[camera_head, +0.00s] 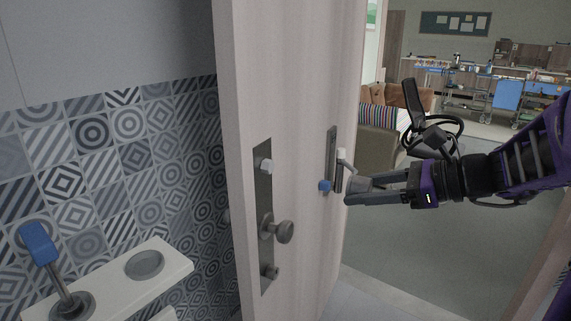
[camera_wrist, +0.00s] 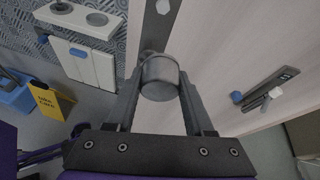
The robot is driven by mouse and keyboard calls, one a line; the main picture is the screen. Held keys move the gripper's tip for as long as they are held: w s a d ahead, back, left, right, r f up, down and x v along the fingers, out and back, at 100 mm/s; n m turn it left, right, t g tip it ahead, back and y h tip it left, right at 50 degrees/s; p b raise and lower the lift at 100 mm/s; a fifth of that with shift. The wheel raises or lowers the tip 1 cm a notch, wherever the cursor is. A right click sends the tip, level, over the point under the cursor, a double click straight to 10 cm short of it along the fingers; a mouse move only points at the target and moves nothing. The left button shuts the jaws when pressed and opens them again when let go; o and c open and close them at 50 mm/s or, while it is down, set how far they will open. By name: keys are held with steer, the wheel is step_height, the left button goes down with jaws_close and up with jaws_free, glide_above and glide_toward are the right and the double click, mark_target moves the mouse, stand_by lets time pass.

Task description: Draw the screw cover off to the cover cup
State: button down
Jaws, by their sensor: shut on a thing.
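My gripper (camera_head: 352,192) reaches in from the right, in front of the door, with its fingers pointing left. In the wrist view my gripper (camera_wrist: 160,90) is shut on a grey, round, cup-like piece, which I take to be the screw cover (camera_wrist: 160,80). It sits between the fingertips and hides part of the door hardware behind it. I cannot tell whether it touches anything there. A flat grey round (camera_head: 145,264) on the white ledge at the lower left may be the cover cup; it shows pale in the wrist view (camera_wrist: 97,18).
A blue-topped lever (camera_head: 38,243) stands on the white ledge (camera_head: 180,266). Open floor lies right of the door.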

steer(key=v, duration=0.3)
steer(key=shift+r, duration=0.2)
steer(key=shift+a, duration=0.1)
steer(key=w+a, duration=0.3)
steer(key=a, duration=0.3)
steer(key=w+a+b, duration=0.1)
steer(key=w+a, duration=0.2)
steer(key=a, duration=0.4)
steer(key=shift+w, duration=0.35)
steer(key=shift+f, duration=0.1)
